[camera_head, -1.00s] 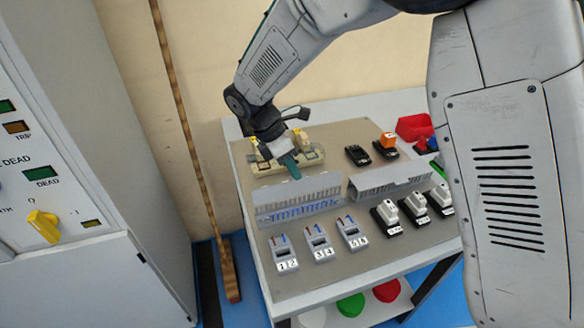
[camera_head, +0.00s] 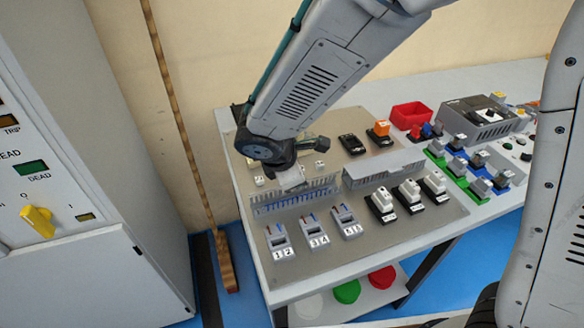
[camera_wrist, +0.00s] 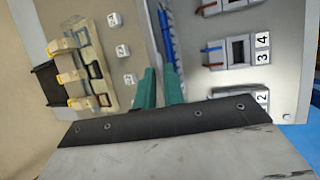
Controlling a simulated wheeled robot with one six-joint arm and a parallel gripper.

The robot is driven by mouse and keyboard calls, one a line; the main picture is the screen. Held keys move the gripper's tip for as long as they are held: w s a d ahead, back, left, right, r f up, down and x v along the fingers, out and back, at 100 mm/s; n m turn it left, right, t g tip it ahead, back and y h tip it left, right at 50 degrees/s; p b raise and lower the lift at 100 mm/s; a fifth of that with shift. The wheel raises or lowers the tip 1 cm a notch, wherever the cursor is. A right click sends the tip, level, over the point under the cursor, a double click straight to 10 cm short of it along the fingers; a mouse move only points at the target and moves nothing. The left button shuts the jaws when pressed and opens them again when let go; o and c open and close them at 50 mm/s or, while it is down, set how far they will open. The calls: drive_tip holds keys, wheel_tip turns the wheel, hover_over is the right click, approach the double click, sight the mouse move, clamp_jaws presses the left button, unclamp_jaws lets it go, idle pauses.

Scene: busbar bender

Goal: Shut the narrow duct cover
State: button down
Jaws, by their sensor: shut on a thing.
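The left wire duct (camera_head: 298,206) lies open on the grey panel in the head view, with slotted walls and blue wires inside. It also shows in the wrist view (camera_wrist: 170,40), running up from between my fingers. Its light grey cover (camera_head: 322,183) stands along the duct's rear side, partly hidden by my wrist. My gripper (camera_wrist: 160,78) has green fingers close together at that rear edge. It is shut on the thin edge of the cover; the contact itself is mostly hidden. In the head view my wrist (camera_head: 290,178) hides the fingertips.
A second grey duct (camera_head: 383,173) lies to the right. Numbered grey breakers (camera_head: 318,230) and black-and-white units (camera_head: 410,194) stand in front. A beige terminal block (camera_wrist: 80,70) lies behind. A red bin (camera_head: 410,115) stands at the back.

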drive_tip(key=shift+s+d+f, duration=0.15)
drive_tip(key=shift+s+f, duration=0.35)
drive_tip(key=shift+s, duration=0.05)
drive_tip(key=shift+s+d+f, duration=0.15)
drive_tip(key=shift+s+f, duration=0.3)
drive_tip(key=shift+s, duration=0.05)
drive_tip(key=c, duration=1.6)
unclamp_jaws()
drive_tip(key=shift+o, duration=0.2)
drive_tip(key=v, duration=0.7)
drive_tip(key=shift+r, duration=0.35)
drive_tip(key=shift+s+a, duration=0.1)
drive_tip(key=shift+s, duration=0.05)
